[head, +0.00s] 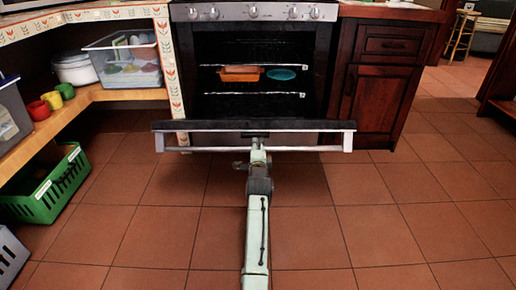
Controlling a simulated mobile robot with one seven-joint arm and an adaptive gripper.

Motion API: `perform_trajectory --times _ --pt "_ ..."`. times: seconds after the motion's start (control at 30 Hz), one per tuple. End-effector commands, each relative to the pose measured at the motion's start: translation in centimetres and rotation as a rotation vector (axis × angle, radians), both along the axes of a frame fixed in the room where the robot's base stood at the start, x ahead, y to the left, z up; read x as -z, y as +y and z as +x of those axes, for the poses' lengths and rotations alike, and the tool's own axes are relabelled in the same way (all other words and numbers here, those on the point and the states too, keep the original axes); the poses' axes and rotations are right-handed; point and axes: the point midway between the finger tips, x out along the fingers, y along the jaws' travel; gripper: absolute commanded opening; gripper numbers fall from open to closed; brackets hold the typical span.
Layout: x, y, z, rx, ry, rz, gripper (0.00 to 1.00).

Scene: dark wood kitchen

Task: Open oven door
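The oven (252,60) stands straight ahead, with a steel knob panel on top and its dark inside showing. Its door (200,127) is swung down and out toward me; the opening shows above the door's dark edge. A pale bar handle (310,149) runs across the door's front. My arm reaches forward along the middle of the picture, and my gripper (257,152) is at the middle of the handle. The fingers are too small and partly hidden, so I cannot tell whether they are closed on the bar.
An orange dish (240,73) and a teal plate (281,74) sit on an oven rack. A dark wood cabinet (378,105) stands right of the oven. Shelves with bins and a green crate (45,195) are at left. Tiled floor (400,220) is clear at right.

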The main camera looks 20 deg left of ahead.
Motion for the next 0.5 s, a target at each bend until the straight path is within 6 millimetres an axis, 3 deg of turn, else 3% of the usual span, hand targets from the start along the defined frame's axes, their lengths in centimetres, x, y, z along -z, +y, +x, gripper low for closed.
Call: perform_trajectory --times 0.17,0.5 --pt "-0.06 0.0 0.01 0.0 -0.001 0.0 0.39" --pt "-0.48 0.0 0.03 0.0 -0.003 0.001 0.39"
